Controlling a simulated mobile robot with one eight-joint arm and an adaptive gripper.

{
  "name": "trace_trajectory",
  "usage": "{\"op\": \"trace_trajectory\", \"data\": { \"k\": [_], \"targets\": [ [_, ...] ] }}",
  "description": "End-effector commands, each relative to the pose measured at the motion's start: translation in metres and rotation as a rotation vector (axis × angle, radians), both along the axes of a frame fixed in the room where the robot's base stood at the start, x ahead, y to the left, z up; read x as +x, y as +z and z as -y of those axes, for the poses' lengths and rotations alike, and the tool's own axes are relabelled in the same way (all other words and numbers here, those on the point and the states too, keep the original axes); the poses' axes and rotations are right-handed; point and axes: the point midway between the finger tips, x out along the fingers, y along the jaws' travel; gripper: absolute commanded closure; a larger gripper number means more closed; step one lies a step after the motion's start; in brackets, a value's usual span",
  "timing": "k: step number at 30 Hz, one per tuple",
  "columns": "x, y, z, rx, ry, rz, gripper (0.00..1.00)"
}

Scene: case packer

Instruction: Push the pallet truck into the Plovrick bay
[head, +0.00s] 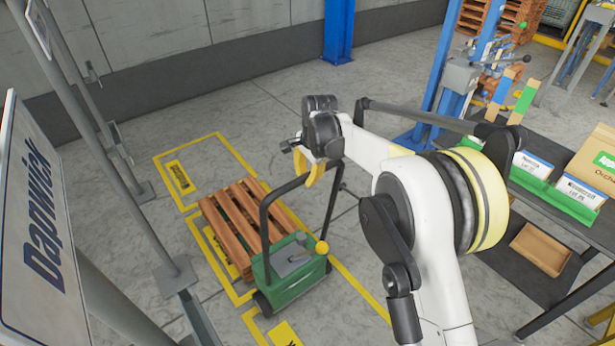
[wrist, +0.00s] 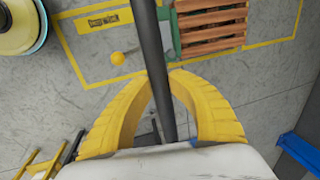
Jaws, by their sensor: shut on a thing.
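The pallet truck (head: 290,278) is a small green cart with a black hoop handle and a yellow knob. A wooden pallet (head: 234,222) lies on its far side, over the middle marked floor bay. My gripper (head: 312,174) is at the top of the handle. In the wrist view, my gripper's yellow fingers (wrist: 158,78) are closed around the black handle bar (wrist: 152,50). Yellow outlined bays have labels: one behind the pallet (head: 180,178), one partly under it (head: 219,250), one at the front (head: 285,334). I cannot read which label says Plovrick.
A sign reading Dapwick (head: 42,205) and grey posts (head: 180,272) stand close on the left. A dark workbench (head: 490,178) with green-fronted bins is on the right. A blue column (head: 339,30) stands at the back wall. Floor behind the pallet is clear.

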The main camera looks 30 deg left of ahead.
Motion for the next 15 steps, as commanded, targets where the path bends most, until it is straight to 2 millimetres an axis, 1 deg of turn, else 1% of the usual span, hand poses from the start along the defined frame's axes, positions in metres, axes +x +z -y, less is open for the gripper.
{"op": "trace_trajectory", "data": {
  "k": [1, 2, 3, 4, 12, 15],
  "targets": [
    [-0.0009, -0.0014, 0.0002, -0.001, 0.001, -0.002, 1.00],
    [-0.0009, -0.0014, 0.0002, -0.002, 0.001, -0.001, 0.72],
    [-0.0008, -0.0013, 0.0002, -0.002, 0.001, -0.001, 0.60],
    [-0.0007, -0.0012, 0.0001, -0.001, 0.001, -0.001, 0.56],
    [-0.0002, 0.0000, 0.0001, 0.000, 0.000, 0.000, 0.56],
    [-0.0004, 0.0055, 0.0010, 0.000, 0.000, 0.000, 0.56]
  ]
}}
